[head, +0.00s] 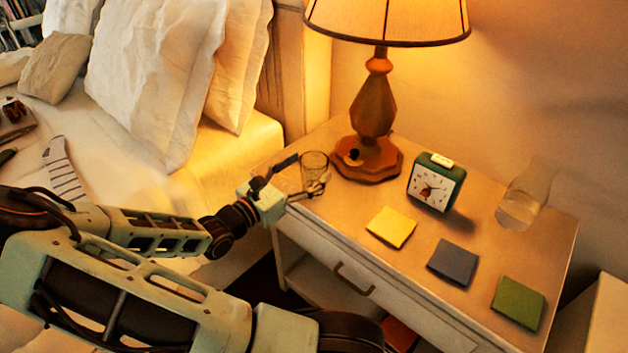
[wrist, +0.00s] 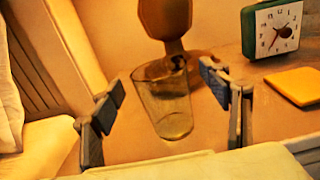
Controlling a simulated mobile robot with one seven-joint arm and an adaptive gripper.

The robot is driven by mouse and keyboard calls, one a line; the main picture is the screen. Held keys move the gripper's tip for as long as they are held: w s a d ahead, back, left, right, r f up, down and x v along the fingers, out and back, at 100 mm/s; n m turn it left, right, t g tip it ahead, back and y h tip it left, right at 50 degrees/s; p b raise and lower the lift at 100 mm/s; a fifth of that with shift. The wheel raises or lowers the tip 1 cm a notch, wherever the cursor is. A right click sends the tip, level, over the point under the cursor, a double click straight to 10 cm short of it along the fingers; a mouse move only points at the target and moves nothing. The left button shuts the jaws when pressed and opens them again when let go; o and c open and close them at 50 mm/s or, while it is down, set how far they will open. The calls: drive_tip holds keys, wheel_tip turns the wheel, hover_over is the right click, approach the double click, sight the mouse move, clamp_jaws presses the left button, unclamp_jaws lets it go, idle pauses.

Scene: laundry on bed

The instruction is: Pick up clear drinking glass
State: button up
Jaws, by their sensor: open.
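The clear drinking glass (head: 314,169) stands upright on the nightstand (head: 320,215), left of the lamp base, near the edge facing the bed. In the wrist view the glass (wrist: 163,98) is ahead of my gripper, between the lines of its two fingers. My gripper (head: 300,175) is open at the nightstand's bed-side edge, with its fingers around or just short of the glass. In the wrist view my gripper's fingers (wrist: 163,98) are wide apart, with a gap showing on each side of the glass. Whether either finger touches the glass is not clear.
A lit lamp (head: 372,105) stands close behind the glass. A green clock (head: 435,182), yellow pad (head: 391,227), grey pad (head: 453,262), green pad (head: 518,303) and clear carafe (head: 522,205) occupy the right side. The bed (head: 235,150) with pillows is at left.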

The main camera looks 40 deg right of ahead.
drive_tip(key=shift+w+d, duration=0.15)
drive_tip(key=shift+d, duration=1.25)
drive_tip(key=c, duration=1.4)
